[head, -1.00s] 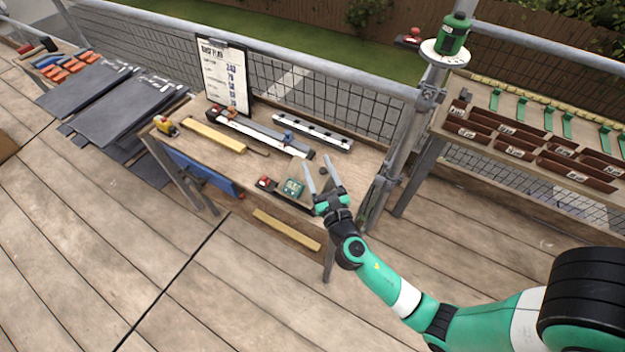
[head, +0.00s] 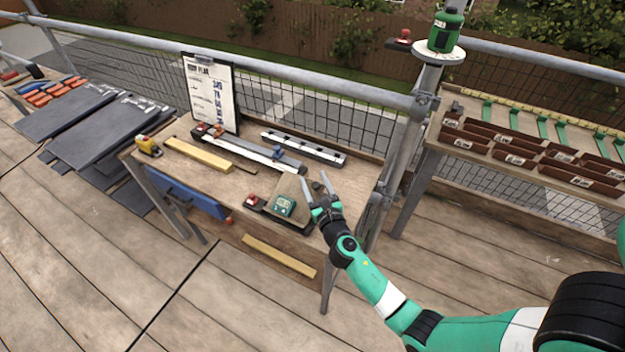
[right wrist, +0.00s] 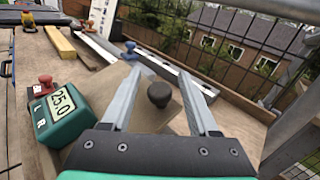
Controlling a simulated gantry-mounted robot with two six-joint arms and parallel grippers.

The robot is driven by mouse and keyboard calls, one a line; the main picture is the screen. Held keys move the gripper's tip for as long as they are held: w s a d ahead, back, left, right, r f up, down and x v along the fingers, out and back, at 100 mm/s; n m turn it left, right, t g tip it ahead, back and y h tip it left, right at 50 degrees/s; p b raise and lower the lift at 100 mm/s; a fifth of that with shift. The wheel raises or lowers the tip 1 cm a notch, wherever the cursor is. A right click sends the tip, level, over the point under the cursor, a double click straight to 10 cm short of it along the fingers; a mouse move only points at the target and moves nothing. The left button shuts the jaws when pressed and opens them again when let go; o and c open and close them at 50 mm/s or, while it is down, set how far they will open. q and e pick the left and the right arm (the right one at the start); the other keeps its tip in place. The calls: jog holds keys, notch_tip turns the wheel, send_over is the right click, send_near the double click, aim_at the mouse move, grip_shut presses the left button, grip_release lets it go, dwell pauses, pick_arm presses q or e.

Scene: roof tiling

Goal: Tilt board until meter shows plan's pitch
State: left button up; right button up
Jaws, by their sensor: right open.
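The digital pitch meter (head: 284,205) is a green box on the board (head: 293,187) at the bench's front right. In the right wrist view the meter (right wrist: 61,108) appears to read 25.0. There the board (right wrist: 125,85) is a brown panel that looks tilted. A dark round knob (right wrist: 159,94) shows between my fingers, apart from both. My right gripper (head: 317,183) is open at the board's right side. The plan (head: 211,90) stands on a clipboard at the back of the bench; its figures are too small to read surely. My left gripper is out of view.
A red-topped item (head: 254,201) sits left of the meter. A yellow bar (head: 198,154), a long grey rail (head: 255,148) and a yellow tool (head: 148,146) lie on the bench (head: 175,195). A scaffold post (head: 405,150) rises close to the right.

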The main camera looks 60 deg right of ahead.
jog(key=shift+x, duration=0.9)
jog(key=shift+s, duration=0.1)
grip_shut()
dwell(0.7)
